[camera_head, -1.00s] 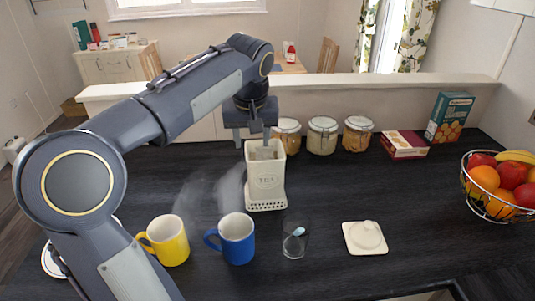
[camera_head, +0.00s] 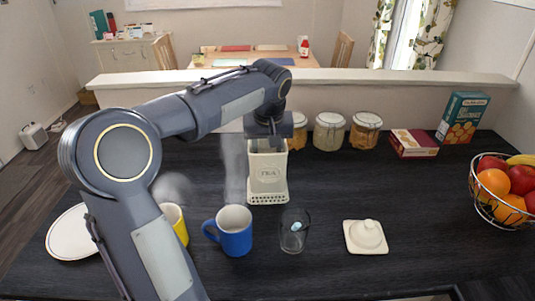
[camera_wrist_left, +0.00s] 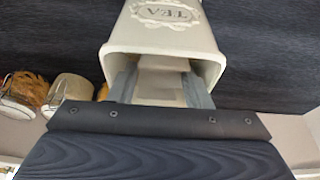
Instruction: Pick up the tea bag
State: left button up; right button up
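The cream canister marked TEA (camera_head: 268,178) stands upright on the dark counter; its mouth shows in the wrist view (camera_wrist_left: 168,38). My left gripper (camera_wrist_left: 160,88) reaches down into that mouth, with one finger near each side wall. The fingers are wide apart. Pale, flat shapes that look like tea bags (camera_wrist_left: 160,76) lie between them inside the canister; I cannot make out single bags clearly. In the head view the canister's rim hides the fingertips. My right gripper is in neither view.
A blue mug (camera_head: 236,236), a partly covered yellow mug (camera_head: 178,224), a glass (camera_head: 293,238) and a cream lid (camera_head: 365,237) stand in front. Lidded jars (camera_head: 329,132) stand behind, below a ledge. A fruit basket (camera_head: 503,188) is at right.

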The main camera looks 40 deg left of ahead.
aim_at(267, 149)
pick_arm(q)
jog(key=c, duration=0.5)
jog(key=shift+o, duration=0.2)
notch_tip(267, 149, up, 10)
jog(key=p, duration=0.1)
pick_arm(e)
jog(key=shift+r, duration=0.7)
pick_arm(q)
jog(key=shift+d+p, duration=0.1)
jog(key=shift+p, duration=0.2)
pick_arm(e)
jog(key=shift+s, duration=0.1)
